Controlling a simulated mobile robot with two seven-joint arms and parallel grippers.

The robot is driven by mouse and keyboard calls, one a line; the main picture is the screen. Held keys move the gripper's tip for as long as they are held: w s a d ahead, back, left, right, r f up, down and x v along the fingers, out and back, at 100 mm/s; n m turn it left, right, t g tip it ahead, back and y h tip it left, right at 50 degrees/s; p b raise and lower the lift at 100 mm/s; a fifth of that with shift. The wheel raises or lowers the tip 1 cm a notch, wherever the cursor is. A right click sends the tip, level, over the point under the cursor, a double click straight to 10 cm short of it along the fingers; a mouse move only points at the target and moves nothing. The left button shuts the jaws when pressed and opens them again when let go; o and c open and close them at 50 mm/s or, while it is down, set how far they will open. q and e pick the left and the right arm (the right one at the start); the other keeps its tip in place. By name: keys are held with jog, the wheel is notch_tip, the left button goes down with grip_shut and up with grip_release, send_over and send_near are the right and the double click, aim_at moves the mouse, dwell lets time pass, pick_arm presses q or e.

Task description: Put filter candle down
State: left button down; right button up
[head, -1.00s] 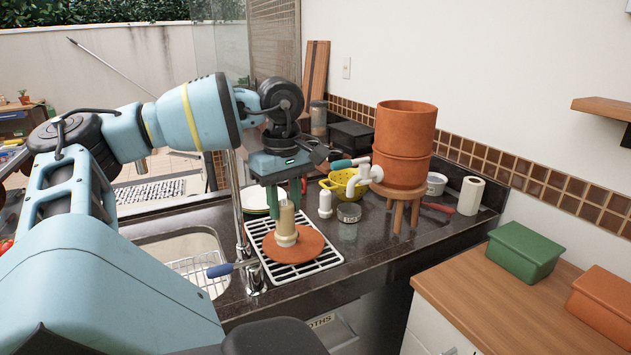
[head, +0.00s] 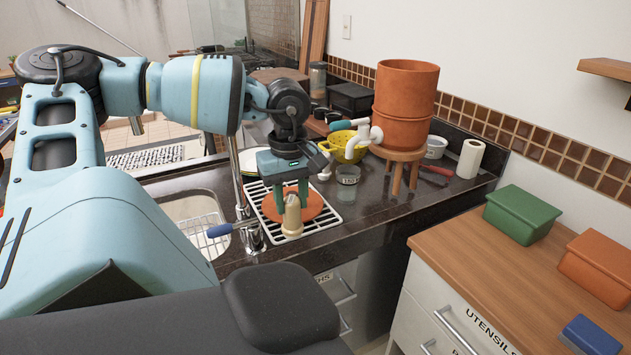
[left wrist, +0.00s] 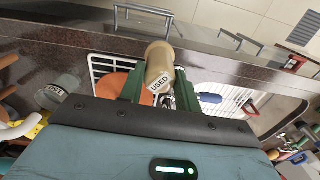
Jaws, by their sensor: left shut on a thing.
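The filter candle (head: 292,214) is a beige cylinder with a paler base. My left gripper (head: 291,196) is shut on it from above and holds it upright. In the head view its base overlaps the front edge of the white rack, in front of the terracotta disc (head: 315,207). I cannot tell whether the base touches anything. In the left wrist view the candle (left wrist: 160,72) carries a label reading "USED" and sits between the green fingers, near the counter's front edge. My right gripper is not in view.
The white drying rack (head: 334,218) lies on the dark counter beside the sink and faucet (head: 253,238). A labelled glass jar (head: 348,174), a yellow colander (head: 338,141) and a terracotta filter (head: 404,105) on a stool stand behind.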

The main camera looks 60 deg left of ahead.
pick_arm(q)
jog(key=w+d+f+m, duration=0.4)
jog(key=d+f+m, duration=0.5)
jog(key=d, duration=0.5)
jog(key=w+d+f+m, duration=0.1)
jog(key=d+m, duration=0.6)
jog(key=d, duration=0.8)
jog(key=shift+f+m+b, duration=0.3)
jog(key=shift+f+b, duration=0.15)
jog(key=shift+f, duration=0.35)
